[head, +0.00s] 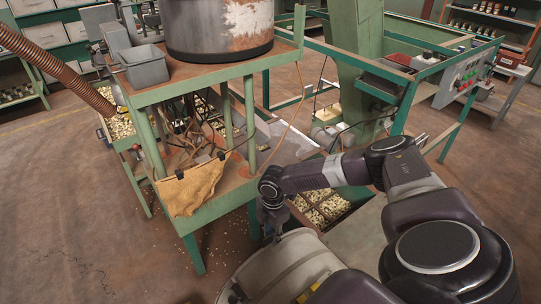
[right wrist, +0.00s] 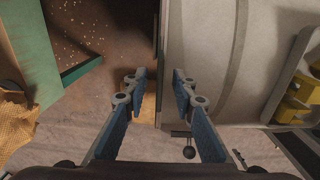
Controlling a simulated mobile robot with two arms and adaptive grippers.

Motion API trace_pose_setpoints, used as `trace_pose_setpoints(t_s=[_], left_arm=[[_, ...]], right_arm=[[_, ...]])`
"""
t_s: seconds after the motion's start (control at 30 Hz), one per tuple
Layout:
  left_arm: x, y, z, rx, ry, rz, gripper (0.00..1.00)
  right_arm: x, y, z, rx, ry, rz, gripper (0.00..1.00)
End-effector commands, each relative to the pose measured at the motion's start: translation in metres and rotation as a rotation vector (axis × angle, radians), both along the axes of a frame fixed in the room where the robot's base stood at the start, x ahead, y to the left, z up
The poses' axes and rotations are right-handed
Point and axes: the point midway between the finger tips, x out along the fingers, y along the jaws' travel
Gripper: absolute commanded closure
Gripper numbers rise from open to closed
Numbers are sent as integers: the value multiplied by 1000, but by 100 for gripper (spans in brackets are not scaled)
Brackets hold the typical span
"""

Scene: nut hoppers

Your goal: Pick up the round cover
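No piece stands out clearly as a separate round cover. A large pale rounded body (head: 285,268) lies at the bottom of the head view, partly hidden by my right arm; I cannot tell whether its top is the round cover. A pale smooth surface (right wrist: 225,75) fills the right of the right wrist view, beside a dark vertical edge. My right gripper (head: 273,228) points down at the pale body's far edge. My left gripper is not in view.
A green-framed stand (head: 192,240) carries a rusty metal drum (head: 220,30) and a grey bin (head: 144,66). A tan cloth (head: 190,187) hangs at its corner. A tray of nuts (head: 325,207) lies behind my right arm.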

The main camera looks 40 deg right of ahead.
Motion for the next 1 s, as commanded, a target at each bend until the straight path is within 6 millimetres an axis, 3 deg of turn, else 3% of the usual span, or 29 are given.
trace_pose_setpoints(t_s=[0.27,0.5,1.0], left_arm=[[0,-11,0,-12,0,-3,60],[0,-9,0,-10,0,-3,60],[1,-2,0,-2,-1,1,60]], right_arm=[[0,0,-5,0,1,0,75],[0,0,-5,0,1,-1,99],[0,0,-4,0,1,-1,100]])
